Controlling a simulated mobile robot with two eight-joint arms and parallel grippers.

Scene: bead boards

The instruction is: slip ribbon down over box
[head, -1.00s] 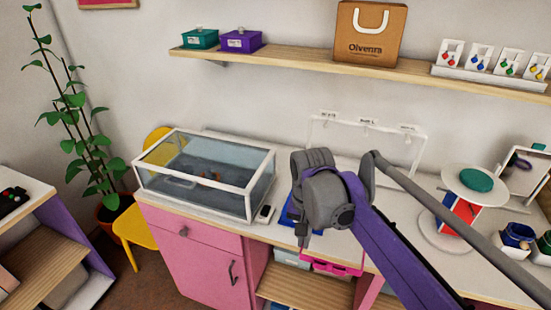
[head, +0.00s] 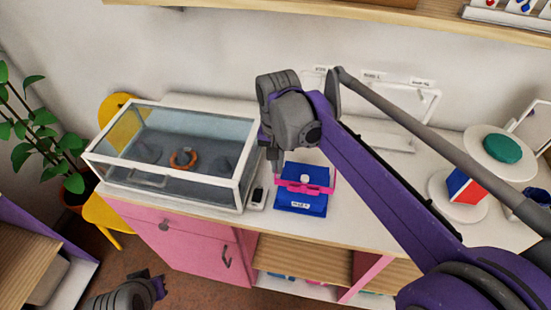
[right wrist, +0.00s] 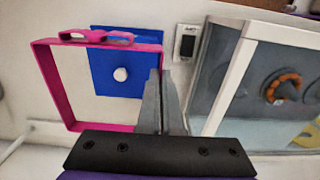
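A blue box (head: 300,203) with a white knob and a small front label stands on the white counter. It also shows in the right wrist view (right wrist: 105,80). A stiff pink ribbon loop (head: 303,188) with a bow hangs under my right gripper (head: 275,165). In the right wrist view the ribbon (right wrist: 55,90) is nearer than the box and offset to the left of it, overlapping only part of it. The fingers there (right wrist: 165,90) are together at the loop's right side. My left gripper (head: 150,282) is low at the lower left; its fingers are unclear.
A glass case (head: 170,150) with an orange bead ring (head: 183,160) stands left of the box, with a small dark device (head: 257,197) between. A white hook rack stands behind. At right are a round stand with a green piece (head: 502,149) and a red-blue block (head: 465,188).

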